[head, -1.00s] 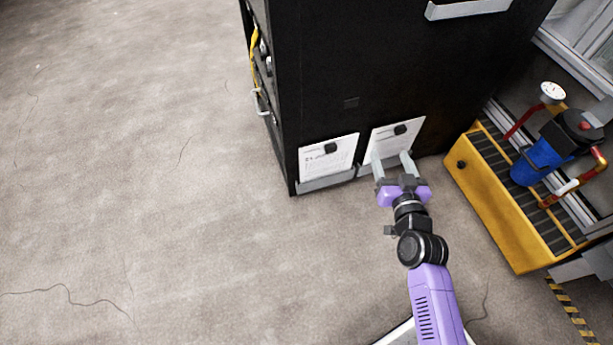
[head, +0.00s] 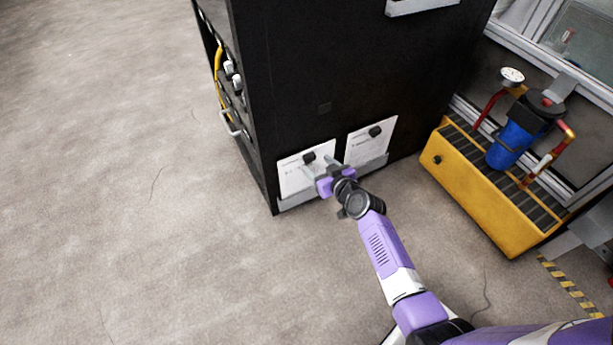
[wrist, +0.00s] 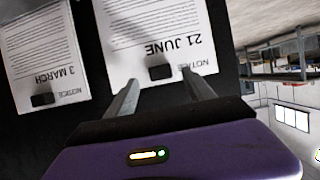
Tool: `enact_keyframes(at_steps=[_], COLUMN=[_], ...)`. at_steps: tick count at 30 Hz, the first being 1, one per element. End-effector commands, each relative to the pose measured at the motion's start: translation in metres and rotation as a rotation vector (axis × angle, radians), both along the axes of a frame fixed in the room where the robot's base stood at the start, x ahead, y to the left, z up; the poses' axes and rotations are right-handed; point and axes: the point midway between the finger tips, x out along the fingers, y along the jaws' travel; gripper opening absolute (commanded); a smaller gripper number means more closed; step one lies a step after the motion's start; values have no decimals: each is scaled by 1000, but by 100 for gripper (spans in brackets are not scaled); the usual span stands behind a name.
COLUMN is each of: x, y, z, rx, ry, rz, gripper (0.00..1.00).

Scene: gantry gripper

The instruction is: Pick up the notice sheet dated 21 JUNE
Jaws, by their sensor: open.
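The notice sheet dated 21 JUNE (wrist: 150,28) is white and appears upside down in the wrist view, with a small black clip or magnet (wrist: 160,72) at its heading. In the head view it is the left sheet (head: 290,182) on the black cabinet's lower side. A second sheet, dated 3 MARCH (wrist: 40,50), hangs beside it, on the right in the head view (head: 362,150). My gripper (head: 318,165) is open and empty in front of the 21 JUNE sheet. In the wrist view its two fingers (wrist: 160,82) point at that sheet's heading end; contact cannot be told.
The black cabinet (head: 345,60) stands on a grey floor, with a grey ledge (head: 372,167) below the sheets. A yellow unit (head: 470,190) with a blue filter (head: 510,145) stands to the right. The floor at left (head: 110,200) is clear.

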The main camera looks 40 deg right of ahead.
Motion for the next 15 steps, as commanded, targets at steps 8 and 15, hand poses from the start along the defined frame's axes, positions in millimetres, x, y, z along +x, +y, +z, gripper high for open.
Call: enact_keyframes(at_steps=[8, 15], x=[31, 32], y=[-7, -7], z=[-12, -13], rx=[-1, 1], ry=[-2, -1], rz=[0, 0], gripper=[62, 62])
